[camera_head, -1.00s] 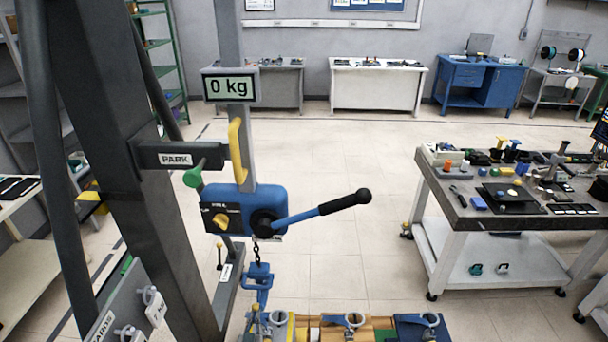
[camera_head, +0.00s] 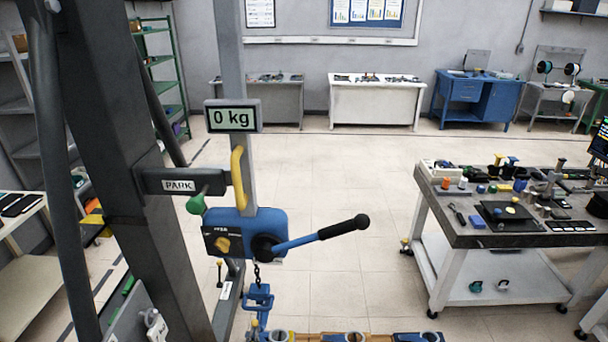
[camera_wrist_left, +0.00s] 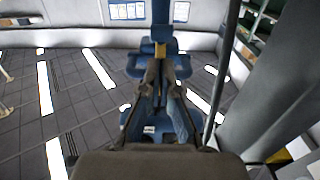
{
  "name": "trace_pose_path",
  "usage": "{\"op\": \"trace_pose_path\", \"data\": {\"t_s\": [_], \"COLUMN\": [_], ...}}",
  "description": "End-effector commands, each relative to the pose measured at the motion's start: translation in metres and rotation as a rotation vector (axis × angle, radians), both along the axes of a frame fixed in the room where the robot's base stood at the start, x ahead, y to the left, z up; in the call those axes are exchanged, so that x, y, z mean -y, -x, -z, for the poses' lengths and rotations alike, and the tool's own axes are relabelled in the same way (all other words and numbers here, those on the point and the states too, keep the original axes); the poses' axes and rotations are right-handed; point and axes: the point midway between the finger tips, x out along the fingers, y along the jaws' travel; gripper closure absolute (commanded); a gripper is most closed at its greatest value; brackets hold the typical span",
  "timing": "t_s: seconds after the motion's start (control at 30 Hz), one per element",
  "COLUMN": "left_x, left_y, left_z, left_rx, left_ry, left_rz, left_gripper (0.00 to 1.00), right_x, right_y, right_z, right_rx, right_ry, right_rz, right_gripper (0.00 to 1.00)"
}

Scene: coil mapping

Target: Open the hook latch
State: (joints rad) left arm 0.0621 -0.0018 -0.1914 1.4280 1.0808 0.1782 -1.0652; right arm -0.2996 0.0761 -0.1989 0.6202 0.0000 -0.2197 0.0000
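A blue hook block (camera_head: 258,297) hangs on a short dark chain below the blue hoist box (camera_head: 245,232) in the head view. The latch on it is too small to make out there. In the left wrist view, blue metal parts with a small yellow piece (camera_wrist_left: 160,49) lie straight ahead. My left gripper (camera_wrist_left: 161,68) points at them, its two dark fingers converging close to the blue parts. I cannot tell whether the fingertips touch or grip anything. In the head view I cannot make the left gripper out clearly. My right gripper is not in view.
A display reading 0 kg (camera_head: 232,117) and a PARK arm (camera_head: 180,186) sit on the grey frame. A cluttered workbench (camera_head: 470,240) stands at right. The floor between is clear.

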Motion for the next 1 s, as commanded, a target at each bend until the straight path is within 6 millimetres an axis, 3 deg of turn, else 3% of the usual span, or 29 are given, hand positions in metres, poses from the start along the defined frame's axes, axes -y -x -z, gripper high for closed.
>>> {"op": "trace_pose_path", "data": {"t_s": [0.5, 1.0], "left_x": [-0.002, -0.001], "left_y": [0.056, 0.067], "left_z": [0.016, 0.026], "left_rx": [-0.003, -0.014], "left_ry": [-0.001, -0.003], "left_rz": [0.001, 0.005], "left_gripper": [1.00, 1.00], "right_x": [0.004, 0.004], "right_y": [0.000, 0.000], "right_z": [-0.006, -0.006], "right_rx": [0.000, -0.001], "right_ry": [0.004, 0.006], "right_rz": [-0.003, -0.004], "right_gripper": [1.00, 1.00]}}
